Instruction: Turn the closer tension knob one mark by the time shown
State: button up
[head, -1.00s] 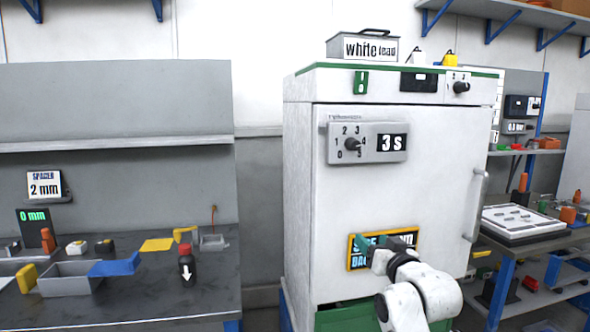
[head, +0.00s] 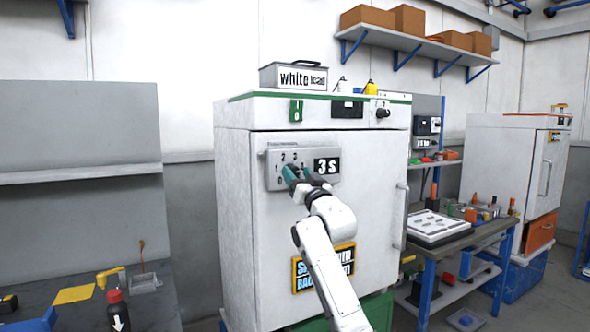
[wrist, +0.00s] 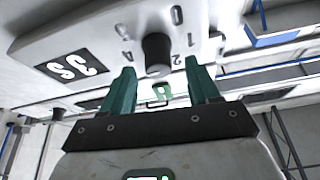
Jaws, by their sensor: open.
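The grey closer panel (head: 274,178) is fixed high on the white cabinet door. It has a round dial scale and a black display (head: 326,165) reading "3 s". The dark tension knob (wrist: 157,52) shows in the wrist view, with 0, 1, 2 and other numbers around it. In the head view my gripper hides it. My gripper (head: 296,176) is open in front of the dial. In the wrist view its green fingers (wrist: 160,72) lie either side of the knob. I cannot tell whether the tips reach past the knob's end. Its pointer mark is not readable.
The white cabinet (head: 232,225) has a door handle (head: 401,215) at the right, and a yellow-framed sign (head: 308,268) partly behind my arm. A "white lead" box (head: 293,76) sits on top. Workbenches stand left (head: 150,300) and right (head: 470,232).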

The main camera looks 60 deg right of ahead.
jog(key=shift+x, duration=1.1)
jog(key=c, duration=1)
jog(key=shift+s, duration=0.1)
